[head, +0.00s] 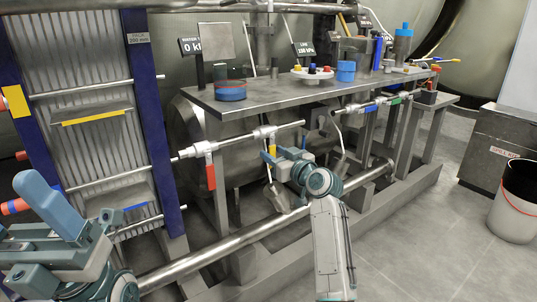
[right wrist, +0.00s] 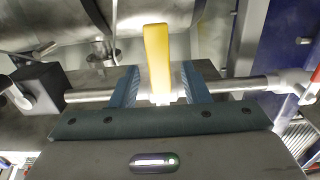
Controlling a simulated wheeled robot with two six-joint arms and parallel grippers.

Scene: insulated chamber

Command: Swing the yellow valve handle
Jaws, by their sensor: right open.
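The yellow valve handle (head: 272,151) hangs from a valve on the horizontal silver pipe below the bench top. It is partly hidden by my right gripper (head: 274,158) in the head view. In the right wrist view the yellow handle stands upright between the two blue fingers of my right gripper (right wrist: 160,86). The fingers are open, one on each side of the handle, with a gap on both sides. The pipe runs crosswise behind the fingers. At the lower left of the head view are blue-grey parts of my left arm; its finger state is unclear.
A red valve handle (head: 211,171) hangs on the same pipe, left of the yellow one. The grey bench (head: 250,98) above carries a blue tape roll (head: 230,91) and other items. A thick floor-level pipe (head: 235,241) runs below. The floor at right is clear before a bucket (head: 514,204).

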